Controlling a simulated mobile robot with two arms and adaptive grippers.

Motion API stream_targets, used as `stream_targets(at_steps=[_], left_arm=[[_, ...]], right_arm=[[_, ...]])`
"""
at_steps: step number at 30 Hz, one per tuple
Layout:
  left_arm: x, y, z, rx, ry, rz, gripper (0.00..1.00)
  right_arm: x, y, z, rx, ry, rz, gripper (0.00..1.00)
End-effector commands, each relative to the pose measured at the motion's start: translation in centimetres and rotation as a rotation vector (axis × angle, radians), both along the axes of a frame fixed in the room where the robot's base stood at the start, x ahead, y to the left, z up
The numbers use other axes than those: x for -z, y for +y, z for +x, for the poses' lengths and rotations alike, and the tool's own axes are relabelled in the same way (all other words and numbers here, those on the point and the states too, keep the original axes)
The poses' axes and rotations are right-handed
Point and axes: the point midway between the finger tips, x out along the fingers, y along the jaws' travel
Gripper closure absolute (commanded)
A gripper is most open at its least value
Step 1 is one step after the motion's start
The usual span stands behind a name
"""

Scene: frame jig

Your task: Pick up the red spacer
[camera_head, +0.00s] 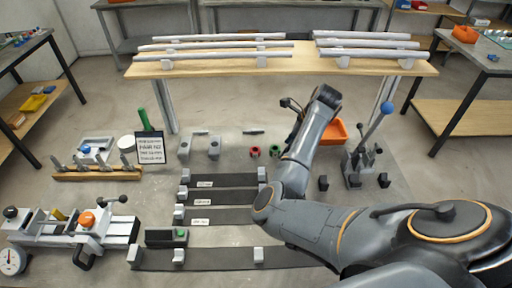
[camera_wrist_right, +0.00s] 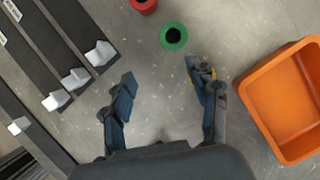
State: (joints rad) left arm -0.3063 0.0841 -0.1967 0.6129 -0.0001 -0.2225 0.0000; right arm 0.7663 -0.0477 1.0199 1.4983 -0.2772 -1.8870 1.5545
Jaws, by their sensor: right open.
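The red spacer (camera_head: 255,151) is a small ring-like piece on the grey table, just left of the green spacer (camera_head: 275,150) in the head view. In the right wrist view, the red spacer (camera_wrist_right: 143,5) is cut off by the top edge, and the green spacer (camera_wrist_right: 173,37) shows whole with a dark hole. My right gripper (camera_wrist_right: 160,78) is open and empty, its fingers spread above bare table. The green spacer lies nearer to it than the red one. In the head view the right gripper (camera_head: 291,106) is small and partly merged with the arm. My left gripper is not in view.
An orange bin (camera_wrist_right: 290,100) stands right of the right gripper. Dark strips with grey blocks (camera_head: 225,180) lie to the left. A blue-knobbed lever press (camera_head: 360,160) stands at the right. A raised shelf (camera_head: 280,66) holding pale bars spans the back.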

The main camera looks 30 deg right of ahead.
Motion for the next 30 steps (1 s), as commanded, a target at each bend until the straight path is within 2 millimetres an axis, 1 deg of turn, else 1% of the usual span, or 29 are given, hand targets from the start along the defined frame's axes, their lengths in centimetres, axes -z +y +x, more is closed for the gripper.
stream_targets(at_steps=[1, 3, 7, 10, 17, 24, 27, 30], left_arm=[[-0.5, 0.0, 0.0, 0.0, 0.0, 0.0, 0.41], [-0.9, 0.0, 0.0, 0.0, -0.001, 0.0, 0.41], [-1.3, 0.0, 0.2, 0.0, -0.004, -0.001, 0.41], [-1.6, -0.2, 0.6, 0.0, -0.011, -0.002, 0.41], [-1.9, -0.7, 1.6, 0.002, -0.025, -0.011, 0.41], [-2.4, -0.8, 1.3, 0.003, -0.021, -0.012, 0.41], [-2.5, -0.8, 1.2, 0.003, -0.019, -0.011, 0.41], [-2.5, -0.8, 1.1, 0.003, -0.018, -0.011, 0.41]], right_arm=[[-0.3, 0.8, 1.0, -0.006, 0.0, 0.002, 0.4], [-0.3, 1.7, 2.2, -0.005, 0.0, 0.002, 0.4], [-0.2, 3.2, 4.2, -0.004, 0.0, 0.001, 0.4], [-0.1, 3.8, 5.2, -0.002, 0.0, 0.0, 0.4], [-0.2, 4.8, 6.5, -0.003, -0.001, 0.0, 0.4], [3.3, 5.7, 7.7, -0.001, 0.002, 0.002, 0.4], [4.2, 5.9, 8.0, 0.0, 0.001, -0.001, 0.4], [4.6, 6.0, 8.1, 0.0, 0.0, 0.0, 0.4]])
